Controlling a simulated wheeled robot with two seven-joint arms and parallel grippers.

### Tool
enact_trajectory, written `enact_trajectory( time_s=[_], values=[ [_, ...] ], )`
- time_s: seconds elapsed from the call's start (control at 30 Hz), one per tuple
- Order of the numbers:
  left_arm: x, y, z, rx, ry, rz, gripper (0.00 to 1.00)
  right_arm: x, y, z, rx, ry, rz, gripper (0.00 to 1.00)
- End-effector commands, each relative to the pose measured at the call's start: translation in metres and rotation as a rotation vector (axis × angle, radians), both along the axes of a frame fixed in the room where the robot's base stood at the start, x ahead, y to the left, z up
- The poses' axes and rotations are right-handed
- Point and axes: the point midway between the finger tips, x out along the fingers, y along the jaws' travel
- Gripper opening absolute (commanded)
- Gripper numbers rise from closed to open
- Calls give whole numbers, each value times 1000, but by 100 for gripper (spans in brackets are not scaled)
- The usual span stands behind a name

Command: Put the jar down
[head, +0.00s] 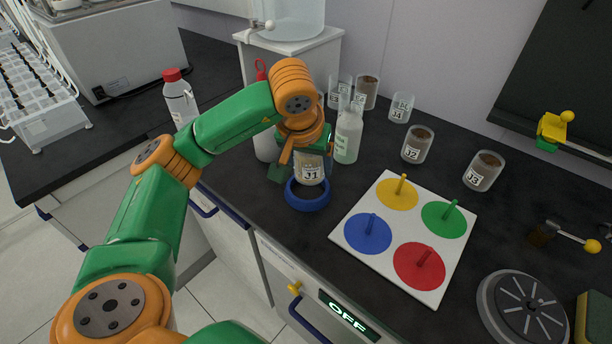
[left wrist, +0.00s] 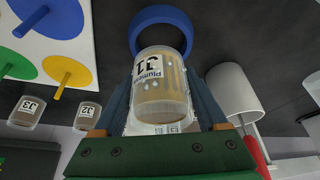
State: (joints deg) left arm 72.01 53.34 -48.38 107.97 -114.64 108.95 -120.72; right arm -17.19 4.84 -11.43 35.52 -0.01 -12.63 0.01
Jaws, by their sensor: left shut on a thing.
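The jar J1 (head: 311,170) is a clear jar with brown contents and a white label. My left gripper (head: 306,158) is shut on it, and the jar looks roughly upright. In the left wrist view the jar (left wrist: 160,88) sits between the two fingers (left wrist: 163,105). A blue ring (head: 307,203) lies on the dark counter under the jar in the head view. In the left wrist view the ring (left wrist: 160,14) shows beyond the jar, partly covered by it. I cannot tell whether the jar's base is inside the ring or above it. My right gripper is not in view.
A white board (head: 345,227) with coloured discs and pegs lies right of the ring. Jars J2 (head: 417,146), J3 (head: 483,172) and J4 (head: 401,108) stand behind. A clear bottle (head: 348,136) stands close behind the held jar. The counter's front edge is near the ring.

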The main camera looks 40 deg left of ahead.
Motion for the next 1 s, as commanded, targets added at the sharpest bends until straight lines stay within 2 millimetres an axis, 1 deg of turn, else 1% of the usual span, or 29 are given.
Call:
enact_trajectory(
  time_s=[0.07, 0.1, 0.2, 0.27, 0.5, 0.9, 0.97, 1.0],
  values=[
    [3, 7, -8, 1, 1, 3, 0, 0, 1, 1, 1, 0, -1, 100],
    [4, 10, -16, 2, 4, 1, 0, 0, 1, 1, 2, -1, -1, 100],
    [4, 9, -35, 2, 2, -2, 0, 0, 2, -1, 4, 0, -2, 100],
    [4, 9, -40, 2, 1, -1, 0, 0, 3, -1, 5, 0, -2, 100],
    [4, 8, -41, 0, -2, -1, 0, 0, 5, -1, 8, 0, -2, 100],
    [3, 7, -56, -1, 8, -4, 0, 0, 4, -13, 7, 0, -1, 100],
    [2, 7, -57, -1, 11, -4, 0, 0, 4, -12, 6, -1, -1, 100],
    [2, 7, -57, -1, 16, -5, 80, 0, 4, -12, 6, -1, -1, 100]
  ],
)
